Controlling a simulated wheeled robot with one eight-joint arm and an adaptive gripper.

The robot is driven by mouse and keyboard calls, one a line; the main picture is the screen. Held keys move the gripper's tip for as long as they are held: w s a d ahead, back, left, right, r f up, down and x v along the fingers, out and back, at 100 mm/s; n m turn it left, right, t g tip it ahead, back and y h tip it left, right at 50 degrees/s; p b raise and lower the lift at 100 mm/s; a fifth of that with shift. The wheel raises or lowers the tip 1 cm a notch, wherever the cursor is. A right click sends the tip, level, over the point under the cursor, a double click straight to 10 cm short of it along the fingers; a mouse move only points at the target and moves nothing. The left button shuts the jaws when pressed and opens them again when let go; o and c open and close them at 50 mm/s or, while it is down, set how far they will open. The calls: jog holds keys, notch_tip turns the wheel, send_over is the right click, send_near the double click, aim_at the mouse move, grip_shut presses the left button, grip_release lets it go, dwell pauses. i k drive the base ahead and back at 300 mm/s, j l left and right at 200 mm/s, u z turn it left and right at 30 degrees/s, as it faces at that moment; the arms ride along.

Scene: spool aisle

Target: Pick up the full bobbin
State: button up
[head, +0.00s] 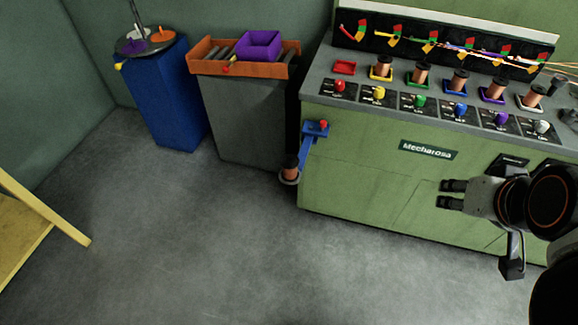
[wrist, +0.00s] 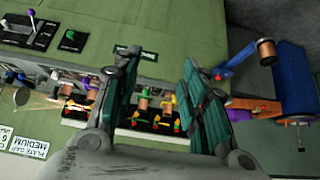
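Several copper-wound bobbins stand in a row on the green machine's top, on coloured bases: yellow (head: 381,66), green (head: 418,72), blue (head: 458,80), purple (head: 494,88) and white (head: 532,96). Another copper bobbin (head: 290,168) stands on a blue bracket (head: 309,146) at the machine's left end; it also shows in the wrist view (wrist: 266,50). I cannot tell for sure which bobbin is full. My gripper (head: 451,194) is in front of the machine's front panel, right of the bracket. In the wrist view its fingers (wrist: 160,65) are apart with nothing between them.
The green machine (head: 350,170) fills the right, with coloured knobs along its top edge. A grey cabinet (head: 245,120) bears an orange tray (head: 210,68) with a purple bin (head: 260,44). A blue cabinet (head: 165,100) stands left of it. A yellow frame (head: 45,212) is at far left. The grey floor (head: 190,235) between is clear.

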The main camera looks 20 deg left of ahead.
aim_at(290, 164)
jog(key=k+l, duration=0.2)
jog(key=l, duration=0.15)
jog(key=k+l+u, duration=0.15)
jog(key=l, duration=0.25)
jog(key=k+l, duration=0.3)
jog(key=l+u, duration=0.05)
